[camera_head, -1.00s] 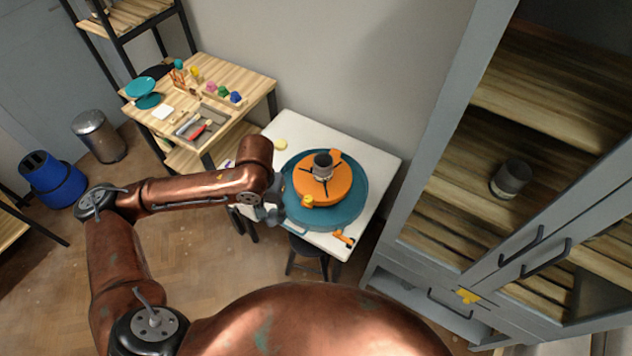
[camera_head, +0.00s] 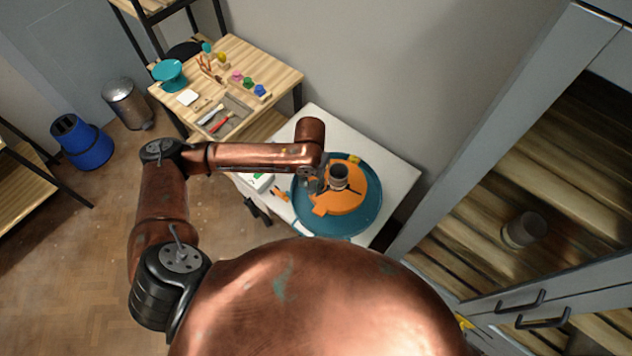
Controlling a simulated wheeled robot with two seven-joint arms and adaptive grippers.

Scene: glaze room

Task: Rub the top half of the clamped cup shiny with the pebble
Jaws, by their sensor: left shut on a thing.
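The dark grey cup (camera_head: 339,173) stands upright at the middle of the round orange clamp plate (camera_head: 350,201). The plate sits on a teal wheel (camera_head: 366,222) on a white table. My left gripper (camera_head: 319,185) is small and partly hidden by its own wrist. It is at the left side of the cup, above the orange plate, with its jaws shut. I cannot make out the pebble, which is hidden in the jaws. Whether it touches the cup is not clear. My right gripper is out of view.
The white table (camera_head: 403,172) has clear room behind the wheel. An orange-handled thing (camera_head: 280,193) is at its left. A wooden bench (camera_head: 270,72) with tools stands behind. A grey cabinet (camera_head: 490,130) holding a dark pot (camera_head: 524,230) is at the right.

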